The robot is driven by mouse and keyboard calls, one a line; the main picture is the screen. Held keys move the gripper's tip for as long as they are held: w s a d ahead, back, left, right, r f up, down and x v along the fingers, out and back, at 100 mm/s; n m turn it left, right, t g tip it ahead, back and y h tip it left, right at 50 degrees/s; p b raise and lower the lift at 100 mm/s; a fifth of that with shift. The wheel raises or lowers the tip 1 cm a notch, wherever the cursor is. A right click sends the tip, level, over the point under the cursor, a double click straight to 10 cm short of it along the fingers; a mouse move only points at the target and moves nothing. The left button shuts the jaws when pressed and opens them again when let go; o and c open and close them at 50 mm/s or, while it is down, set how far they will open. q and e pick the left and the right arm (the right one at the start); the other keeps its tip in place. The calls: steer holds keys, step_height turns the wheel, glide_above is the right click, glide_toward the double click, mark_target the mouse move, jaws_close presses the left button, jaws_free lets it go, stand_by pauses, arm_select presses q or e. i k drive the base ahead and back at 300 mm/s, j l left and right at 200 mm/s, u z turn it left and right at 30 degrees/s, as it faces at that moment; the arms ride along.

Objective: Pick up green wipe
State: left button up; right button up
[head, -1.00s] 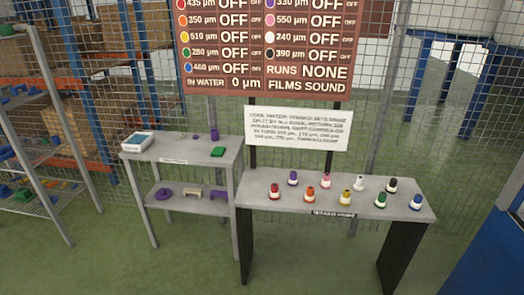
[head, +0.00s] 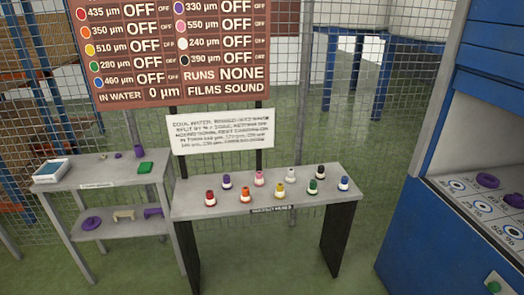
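The green wipe (head: 145,168) is a small flat green block. It lies on the top of the grey two-level stand (head: 113,172) at the left in the head view, near the right end of that top, just below a purple cup-like piece. Nothing covers it. Neither of my grippers shows in this view.
A grey table (head: 215,208) right of the stand holds several coloured knobs. A white tray-like box (head: 52,171) and a purple piece (head: 139,151) share the stand top. A blue cabinet (head: 425,225) fills the right side. Green floor lies open in front.

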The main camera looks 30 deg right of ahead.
mark_target(145, 167)
steer(key=z, duration=4.1)
steer(key=u, duration=4.1)
steer(key=i+u, duration=0.25)
steer(key=i, duration=0.15)
steer(key=i+l+u, duration=0.25)
steer(key=i, duration=0.15)
steer(key=i+l+u, duration=0.25)
steer(key=i, duration=0.15)
steer(key=j, duration=0.1)
